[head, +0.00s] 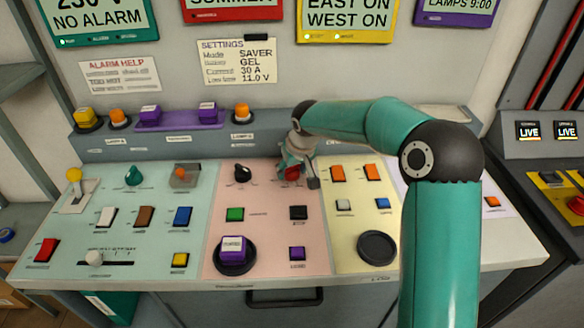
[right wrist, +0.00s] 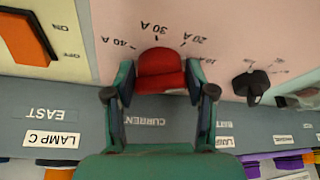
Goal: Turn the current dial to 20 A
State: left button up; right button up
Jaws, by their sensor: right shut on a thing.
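The red current dial (head: 292,173) sits on the pink panel section, partly hidden by my right gripper (head: 297,164). In the right wrist view the red dial (right wrist: 161,71) lies between the fingers of my right gripper (right wrist: 161,88), which is shut on it. The marks 40 A, 30 A, 20 A and a partly hidden 10 A run in an arc around the dial, from left to right in that view. The 30 A mark (right wrist: 155,29) is directly above the dial there. I cannot make out a pointer on the dial. My left gripper is not in view.
A black dial (head: 243,173) stands beside the red one, also in the right wrist view (right wrist: 253,85). Orange switches (head: 338,173) are close to the gripper's right. A settings note (head: 237,62) on the wall reads Current 30 A. My right arm crosses the panel's right part.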

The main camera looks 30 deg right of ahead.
jog(key=n+y+p, duration=0.1)
jog(key=n, duration=0.2)
jog(key=shift+d+r+p, duration=0.1)
jog(key=shift+p, duration=0.2)
jog(key=shift+w+d+n+y, duration=0.1)
jog(key=shift+n+y, duration=0.7)
jog(key=shift+n, duration=1.3)
jog(key=o, duration=1)
jog(key=v, duration=1.1)
jog(key=shift+d+r, duration=0.15)
jog(key=shift+r, duration=0.25)
